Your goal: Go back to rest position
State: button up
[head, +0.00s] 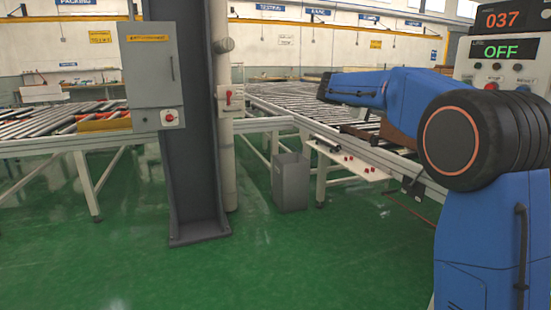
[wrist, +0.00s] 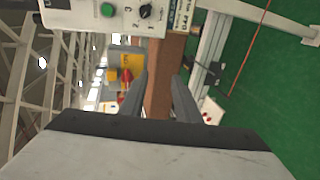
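My gripper (wrist: 161,75) shows in the wrist view with its two dark fingers apart. A brown beam-like surface (wrist: 168,70) shows in the gap between them. I cannot tell how far it is from the fingers, and I see no grip on it. In the head view my blue arm is bent at the right, its upper part reaching left over the roller conveyor (head: 285,97). The gripper itself is not clear in the head view. No mattress is in sight.
A grey pillar (head: 190,140) with a grey control box (head: 152,72) stands left of centre. A grey bin (head: 290,182) stands by the conveyor. A control panel (head: 495,50) reads 037 and OFF. Another roller conveyor (head: 40,125) is at left. Green floor in front is clear.

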jog(key=s+a+f+m+g+y, duration=0.1)
jog(key=s+f+y, duration=0.45)
jog(key=s, duration=0.95)
jog(key=s+f+y, duration=0.2)
jog(key=s+f, duration=0.7)
jog(key=s, duration=0.5)
jog(key=s+a+f+m+y, duration=0.1)
jog(key=s+a+f+y, duration=0.2)
jog(key=s+f, duration=0.6)
jog(key=s+a+f+m+y, duration=0.2)
jog(key=s+a+f, duration=0.5)
jog(key=s, duration=0.8)
notch_tip(320, 180, down, 2)
jog(key=shift+s+f+y, duration=0.1)
jog(key=shift+s+y, duration=0.05)
jog(key=shift+y, duration=0.5)
